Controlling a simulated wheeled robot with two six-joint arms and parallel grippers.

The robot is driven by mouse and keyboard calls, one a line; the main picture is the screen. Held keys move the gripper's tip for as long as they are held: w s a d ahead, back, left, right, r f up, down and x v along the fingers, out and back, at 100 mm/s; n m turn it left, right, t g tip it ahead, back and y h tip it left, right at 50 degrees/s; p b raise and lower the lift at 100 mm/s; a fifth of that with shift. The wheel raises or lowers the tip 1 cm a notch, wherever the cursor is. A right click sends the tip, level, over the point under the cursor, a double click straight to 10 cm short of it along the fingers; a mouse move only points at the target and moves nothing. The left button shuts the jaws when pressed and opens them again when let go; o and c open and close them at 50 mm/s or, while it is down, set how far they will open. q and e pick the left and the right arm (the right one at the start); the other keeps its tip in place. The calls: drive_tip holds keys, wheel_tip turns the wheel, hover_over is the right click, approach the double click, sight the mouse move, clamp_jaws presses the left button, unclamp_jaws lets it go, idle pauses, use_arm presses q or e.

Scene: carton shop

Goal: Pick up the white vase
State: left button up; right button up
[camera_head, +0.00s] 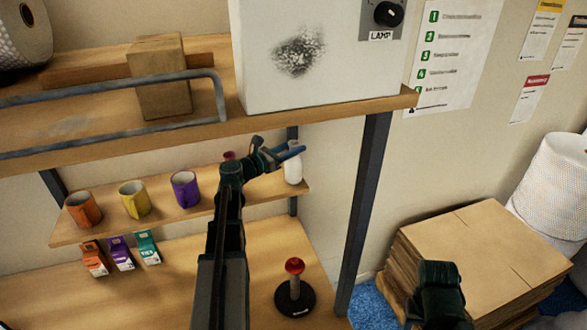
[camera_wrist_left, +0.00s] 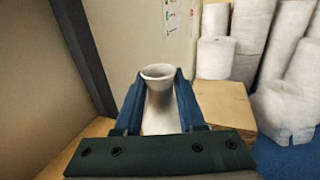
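The white vase (camera_head: 293,172) stands upright at the right end of the middle shelf (camera_head: 225,207). My left gripper (camera_head: 291,151) is at its upper part, and its blue fingers cover some of the vase in the head view. In the left wrist view the vase (camera_wrist_left: 158,100) has a flared round mouth and sits between the two fingers (camera_wrist_left: 160,90), one on each side. The fingers look spread around its neck; firm contact is not visible. Part of my right arm shows at the bottom right of the head view, but its fingers do not show.
Orange (camera_head: 83,209), yellow (camera_head: 134,199) and purple (camera_head: 185,188) mugs stand left on the shelf. A red-topped item (camera_head: 229,156) is partly hidden behind my arm. The upper shelf (camera_head: 330,112) is overhead and a dark post (camera_head: 364,210) stands right. A red-knobbed stand (camera_head: 295,285) is below.

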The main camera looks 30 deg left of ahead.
use_arm(q)
clamp_jaws()
idle(1.0)
